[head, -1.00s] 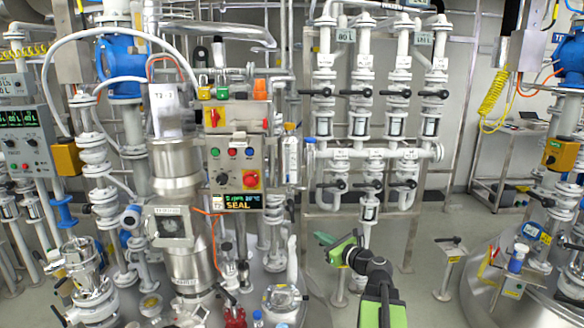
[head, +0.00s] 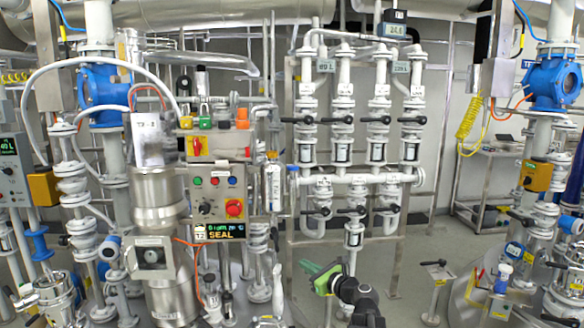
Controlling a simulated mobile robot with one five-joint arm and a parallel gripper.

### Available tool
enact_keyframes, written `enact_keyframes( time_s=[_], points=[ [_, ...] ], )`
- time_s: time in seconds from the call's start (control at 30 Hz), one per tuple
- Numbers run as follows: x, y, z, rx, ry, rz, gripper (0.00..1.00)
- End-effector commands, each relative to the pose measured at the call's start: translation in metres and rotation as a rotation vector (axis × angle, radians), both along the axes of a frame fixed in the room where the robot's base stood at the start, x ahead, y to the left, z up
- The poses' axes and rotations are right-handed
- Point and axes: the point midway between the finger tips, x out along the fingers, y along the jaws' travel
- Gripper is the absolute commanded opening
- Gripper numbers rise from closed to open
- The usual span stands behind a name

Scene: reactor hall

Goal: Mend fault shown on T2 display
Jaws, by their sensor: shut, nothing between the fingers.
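The T2 display (head: 219,231) is a small dark screen low on the grey control box (head: 217,180), left of centre in the head view. It shows "SEAL" in yellow under a line of small green text that I cannot read surely. The box carries coloured buttons, a black knob and a red mushroom button (head: 234,208). A steel column vessel (head: 160,205) stands just left of the box. My gripper (head: 322,278) is shut and empty, with green fingers, low in the middle, to the right of and below the display. It appears apart from everything.
A white pipe manifold (head: 340,180) with several black-handled valves stands behind my gripper. Green, yellow and orange items sit on top of the control box. A rounded steel vessel (head: 480,300) with small fittings is at lower right. Grey floor shows behind it, near a steel trolley (head: 495,150).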

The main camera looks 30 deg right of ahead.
Motion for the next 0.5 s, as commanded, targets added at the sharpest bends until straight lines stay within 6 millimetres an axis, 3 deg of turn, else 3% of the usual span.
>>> enact_keyframes(
  time_s=[0.23, 0.33, 0.37, 0.43, 0.47, 0.5],
  points=[
    [0.000, 0.001, 0.000, -0.002, 0.001, 0.002, 0.00],
    [0.007, 0.021, -0.008, -0.071, 0.028, 0.052, 0.00],
    [0.012, 0.036, -0.014, -0.121, 0.047, 0.090, 0.00],
    [0.024, 0.087, -0.036, -0.305, 0.106, 0.228, 0.00],
    [0.028, 0.115, -0.049, -0.412, 0.135, 0.312, 0.00],
    [0.030, 0.157, -0.070, -0.575, 0.172, 0.447, 0.00]
  ],
)
